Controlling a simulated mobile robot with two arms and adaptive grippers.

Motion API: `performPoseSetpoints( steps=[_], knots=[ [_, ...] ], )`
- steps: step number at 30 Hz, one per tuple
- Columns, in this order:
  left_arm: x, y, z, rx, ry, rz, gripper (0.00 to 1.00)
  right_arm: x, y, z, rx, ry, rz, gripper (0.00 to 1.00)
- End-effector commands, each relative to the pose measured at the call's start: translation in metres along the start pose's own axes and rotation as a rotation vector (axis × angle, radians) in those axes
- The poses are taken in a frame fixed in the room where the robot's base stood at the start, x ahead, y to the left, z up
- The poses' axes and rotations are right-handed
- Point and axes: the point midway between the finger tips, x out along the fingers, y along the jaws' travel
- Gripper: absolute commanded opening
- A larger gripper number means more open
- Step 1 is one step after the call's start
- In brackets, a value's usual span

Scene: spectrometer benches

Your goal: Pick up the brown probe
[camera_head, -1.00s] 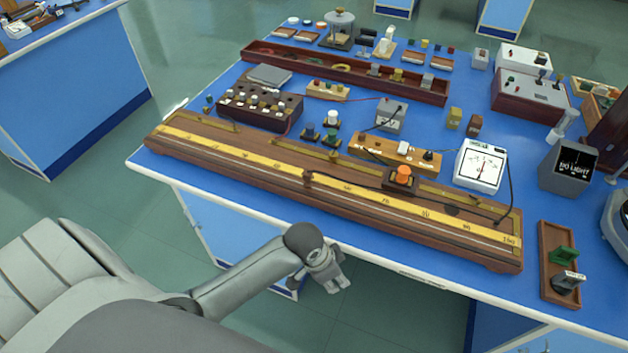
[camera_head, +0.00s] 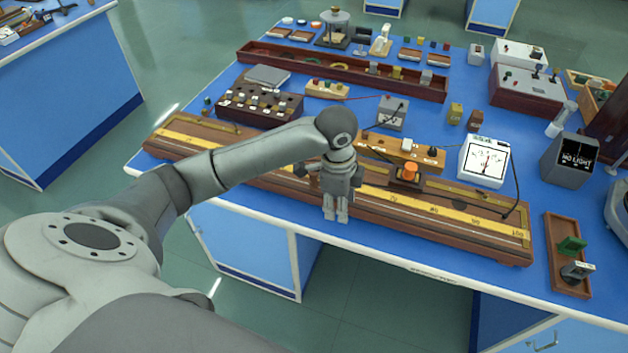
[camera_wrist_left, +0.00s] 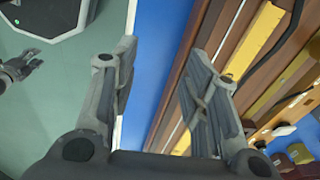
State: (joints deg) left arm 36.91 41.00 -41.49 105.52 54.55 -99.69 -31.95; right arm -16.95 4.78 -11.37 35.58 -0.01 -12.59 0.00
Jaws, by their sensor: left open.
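The brown probe (camera_head: 314,183) is a small brown piece on the long wooden scale board (camera_head: 480,236), left of its orange knob. My left gripper partly hides it in the head view. My left gripper (camera_head: 336,216) is open and empty, pointing down in front of the probe near the table's front edge. In the left wrist view its fingers (camera_wrist_left: 162,55) are spread over the blue table edge, with the board to their right. A dark gripper, seemingly my right (camera_wrist_left: 20,70), shows at far left.
The orange knob (camera_head: 410,172) stands on the board. Behind are a dial meter (camera_head: 484,162), a knobbed box (camera_head: 258,103) and a long red-brown tray (camera_head: 300,60). A small tray (camera_head: 569,287) lies at right. A black cable (camera_wrist_left: 285,50) crosses the board.

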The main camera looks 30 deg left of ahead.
Motion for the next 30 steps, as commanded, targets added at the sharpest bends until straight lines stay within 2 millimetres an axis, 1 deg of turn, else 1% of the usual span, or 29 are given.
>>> performPoseSetpoints(
  steps=[1,6,9,12,14,17,24,27,30],
  knots=[
    [-0.014,-0.015,0.012,0.008,-0.022,-0.003,0.42,0.000,0.000,0.000,0.000,0.000,0.000,0.42],
    [-0.056,-0.048,0.047,0.029,-0.066,0.025,0.42,0.000,-0.001,0.002,-0.001,-0.002,-0.001,0.42],
    [-0.078,-0.060,0.063,0.031,-0.075,0.039,0.42,0.000,-0.001,0.002,-0.001,-0.003,-0.002,0.42],
    [-0.093,-0.067,0.074,0.030,-0.076,0.050,0.42,0.000,-0.002,0.003,-0.001,-0.004,-0.003,0.42],
    [-0.098,-0.069,0.078,0.027,-0.077,0.054,0.42,0.000,-0.003,0.003,-0.001,-0.004,-0.004,0.42],
    [-0.096,-0.070,0.081,0.028,-0.076,0.061,0.42,0.000,-0.006,0.003,0.000,-0.004,-0.007,0.42],
    [-0.060,-0.068,0.084,0.027,-0.076,0.061,0.42,-0.004,-0.008,0.003,0.001,-0.004,-0.009,0.42],
    [-0.050,-0.067,0.084,0.028,-0.076,0.059,0.42,-0.004,-0.008,0.003,0.001,-0.004,-0.009,0.42],
    [-0.044,-0.067,0.084,0.028,-0.076,0.058,0.42,-0.005,-0.008,0.003,0.001,-0.004,-0.009,0.42]
  ],
)
